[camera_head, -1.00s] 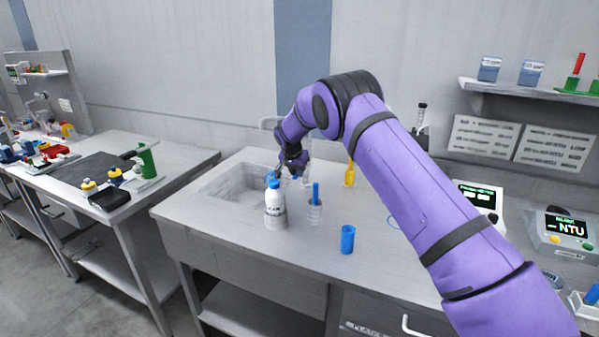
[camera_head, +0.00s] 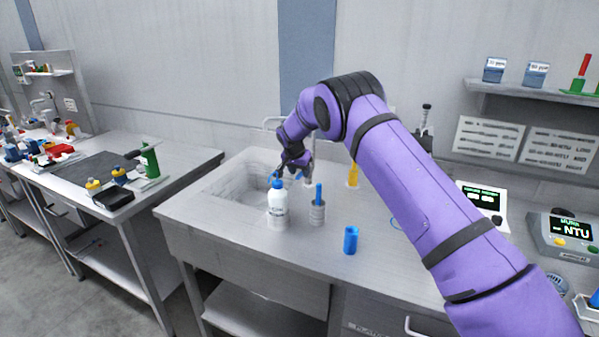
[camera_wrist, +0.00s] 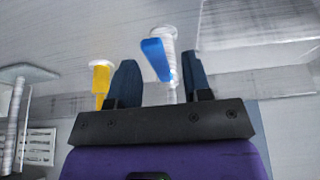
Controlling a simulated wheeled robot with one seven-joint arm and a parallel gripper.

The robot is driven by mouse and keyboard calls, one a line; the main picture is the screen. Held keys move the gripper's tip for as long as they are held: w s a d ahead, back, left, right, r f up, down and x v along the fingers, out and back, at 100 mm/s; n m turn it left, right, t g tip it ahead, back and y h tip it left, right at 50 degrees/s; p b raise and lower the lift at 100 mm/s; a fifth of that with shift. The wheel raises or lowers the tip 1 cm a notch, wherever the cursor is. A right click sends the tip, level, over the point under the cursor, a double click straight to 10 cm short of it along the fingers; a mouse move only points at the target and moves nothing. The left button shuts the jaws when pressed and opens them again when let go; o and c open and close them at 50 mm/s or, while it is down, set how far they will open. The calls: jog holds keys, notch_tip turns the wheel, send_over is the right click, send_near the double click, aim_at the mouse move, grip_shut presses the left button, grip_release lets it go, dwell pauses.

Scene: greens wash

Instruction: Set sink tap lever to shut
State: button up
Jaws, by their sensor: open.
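The sink tap's blue lever (camera_wrist: 155,59) shows in the wrist view, slanting beside a pale post (camera_wrist: 172,78) with a round white top. A small piece of the lever (camera_head: 299,175) shows in the head view, just below my gripper. My gripper (camera_wrist: 162,78) is open and empty, one dark finger on each side of the lever in the picture. I cannot tell whether a finger touches it. In the head view my gripper (camera_head: 291,166) hangs over the back right corner of the sink basin (camera_head: 235,190). The lever's exact setting is unclear.
A white bottle with a blue cap (camera_head: 278,207) stands at the basin's right edge. Beside it are a grey holder with a blue stick (camera_head: 317,211) and a blue cup (camera_head: 350,240). A yellow bottle (camera_head: 353,175) stands behind; it also shows in the wrist view (camera_wrist: 100,78).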

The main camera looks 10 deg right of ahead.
jog(key=v, duration=1)
jog(key=shift+r, duration=0.25)
jog(key=s+d+r+n+y, duration=0.1)
jog(key=s+d+r, duration=0.2)
jog(key=s+r, duration=0.3)
jog(key=s+d+r, duration=0.3)
jog(key=s+r, duration=0.2)
jog(key=r, duration=0.4)
jog(key=s+d+r+n+y, duration=0.1)
jog(key=s+d+r, duration=0.2)
jog(key=s+r, duration=0.35)
jog(key=s+d+r+n, duration=0.1)
jog(key=s+d+r, duration=0.15)
jog(key=s, duration=0.75)
jog(key=s+d+f+n, duration=0.1)
jog(key=s+n, duration=0.1)
jog(key=s, duration=1.4)
jog(key=s+d+f+n+t, duration=0.1)
jog(key=s+f+n, duration=0.1)
jog(key=s, duration=1.4)
jog(key=shift+s+t+y, duration=0.3)
jog(key=shift+y, duration=0.1)
